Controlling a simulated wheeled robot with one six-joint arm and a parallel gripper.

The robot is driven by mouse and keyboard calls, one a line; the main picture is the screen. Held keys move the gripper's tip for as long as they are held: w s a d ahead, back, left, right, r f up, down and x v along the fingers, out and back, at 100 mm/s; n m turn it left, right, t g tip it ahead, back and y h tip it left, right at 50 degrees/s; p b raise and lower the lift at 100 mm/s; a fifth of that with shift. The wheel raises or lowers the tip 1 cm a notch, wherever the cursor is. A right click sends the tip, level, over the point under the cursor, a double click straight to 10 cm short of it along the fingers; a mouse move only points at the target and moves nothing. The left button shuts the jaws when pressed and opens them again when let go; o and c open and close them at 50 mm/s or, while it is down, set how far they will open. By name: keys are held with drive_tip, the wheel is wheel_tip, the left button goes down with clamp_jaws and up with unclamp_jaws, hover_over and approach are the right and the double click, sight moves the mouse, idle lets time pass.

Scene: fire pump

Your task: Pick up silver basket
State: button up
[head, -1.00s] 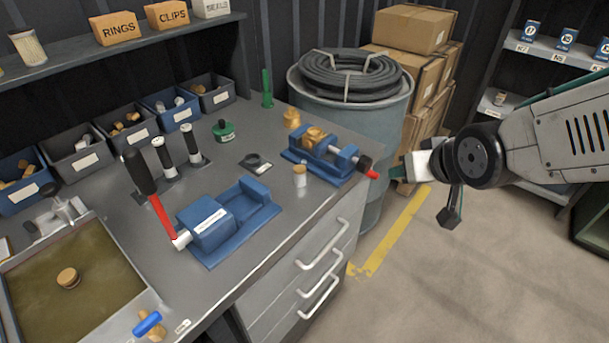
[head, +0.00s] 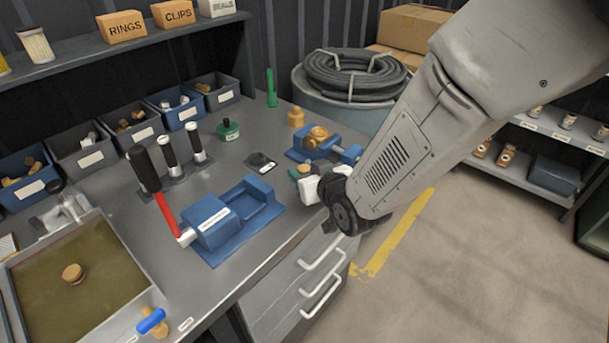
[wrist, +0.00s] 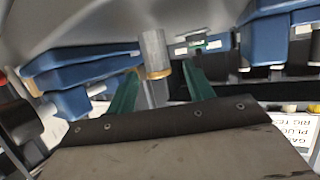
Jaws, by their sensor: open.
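The silver basket (wrist: 153,48) shows in the wrist view as a small upright-looking grey cylinder with a brass-coloured band at one end. It stands between the two green fingers of my gripper (wrist: 160,72), with a visible gap on the right side. My gripper is open, and I see no clear grip on the basket. In the head view my gripper (head: 300,180) is low over the bench's front edge, beside the blue vise. There the basket (head: 304,169) is mostly hidden by my gripper and wrist; only a small top part seems to show.
A blue vise (head: 310,142) with a brass part stands just behind my gripper. A blue block fixture (head: 225,215) with a red-and-black lever is to the left. A dark small gauge (head: 259,163) lies between. The bench (head: 270,235) is clear in front of the fixture.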

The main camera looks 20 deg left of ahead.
drive_tip(key=shift+x, duration=1.15)
drive_tip(key=c, duration=1.1)
drive_tip(key=shift+o, duration=0.2)
drive_tip(key=shift+r, duration=0.1)
